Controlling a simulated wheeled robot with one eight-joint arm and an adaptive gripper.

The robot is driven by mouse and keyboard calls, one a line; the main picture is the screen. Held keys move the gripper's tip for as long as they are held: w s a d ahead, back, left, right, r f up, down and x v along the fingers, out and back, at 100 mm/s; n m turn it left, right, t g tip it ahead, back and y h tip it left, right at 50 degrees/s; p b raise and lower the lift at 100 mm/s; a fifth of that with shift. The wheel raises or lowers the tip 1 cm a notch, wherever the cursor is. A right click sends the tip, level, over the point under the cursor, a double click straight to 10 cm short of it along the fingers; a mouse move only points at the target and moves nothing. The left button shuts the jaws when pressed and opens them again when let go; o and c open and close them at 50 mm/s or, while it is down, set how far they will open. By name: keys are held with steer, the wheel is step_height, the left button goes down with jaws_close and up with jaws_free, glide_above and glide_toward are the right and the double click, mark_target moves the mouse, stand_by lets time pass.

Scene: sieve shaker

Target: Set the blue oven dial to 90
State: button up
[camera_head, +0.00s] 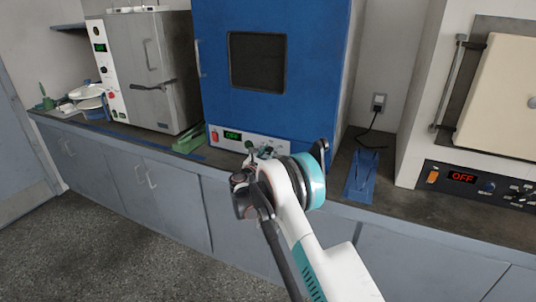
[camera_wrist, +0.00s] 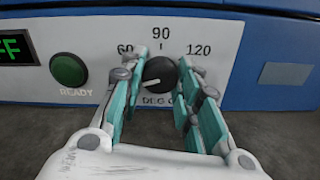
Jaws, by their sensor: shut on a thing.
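The blue oven (camera_head: 215,80) stands on the counter, with a white control panel (camera_head: 222,143) along its bottom. In the wrist view the black oven dial (camera_wrist: 159,74) sits between my gripper's teal fingers (camera_wrist: 159,82), below the printed 90 and between 60 and 120. Its white pointer mark points left and slightly down, on the 60 side and away from 90. My gripper is shut on the dial; it also shows at the panel in the head view (camera_head: 262,154), where my arm hides the dial.
A round green READY button (camera_wrist: 68,69) and a green-lit display (camera_wrist: 18,47) are left of the dial. A grey steel oven (camera_head: 150,75) stands at left, and a furnace panel (camera_head: 480,187) reading OFF is at right. A blue item (camera_head: 362,175) lies on the counter right of the blue oven.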

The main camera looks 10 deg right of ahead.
steer(key=m, duration=2.1)
steer(key=shift+f, duration=0.1)
steer(key=shift+m, duration=0.3)
steer(key=o, duration=1.1)
steer(key=shift+s+a, duration=0.1)
steer(key=shift+s, duration=0.05)
